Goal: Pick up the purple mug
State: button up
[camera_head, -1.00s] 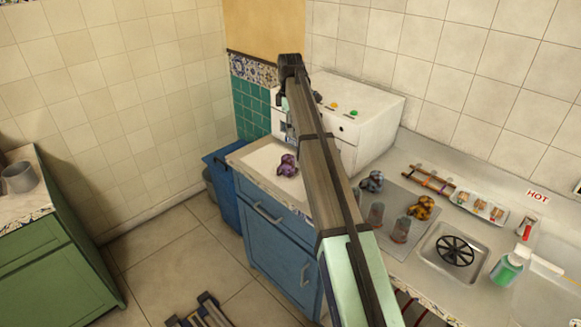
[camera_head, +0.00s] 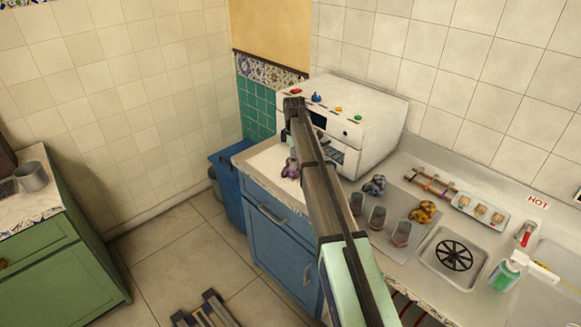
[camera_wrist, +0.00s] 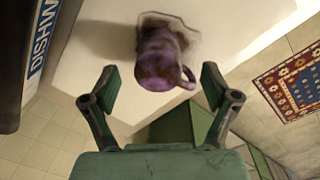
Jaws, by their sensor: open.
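The purple mug (camera_head: 291,168) stands on the pale counter at the left end, in front of the white machine, partly hidden by my arm. In the wrist view the purple mug (camera_wrist: 160,62) is between and slightly beyond the fingertips, with its handle towards the right finger. My gripper (camera_wrist: 159,80) is open, one finger on each side of the mug, with visible gaps to both. I cannot tell whether the fingers are level with it.
The white machine (camera_head: 375,115) stands close behind the mug. Several glasses, including one (camera_head: 378,219), a grey mug (camera_head: 374,185) and a yellow mug (camera_head: 423,212) stand to the right. The counter's front edge is close to the mug.

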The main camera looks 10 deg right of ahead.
aim_at(289, 169)
notch_tip(289, 169, down, 4)
jog(key=shift+w+a+p, duration=0.1)
jog(key=shift+w+p, duration=0.05)
jog(key=shift+p, duration=0.55)
jog(key=c, duration=1.3)
jog(key=shift+c, duration=0.2)
jog(key=shift+r, duration=0.15)
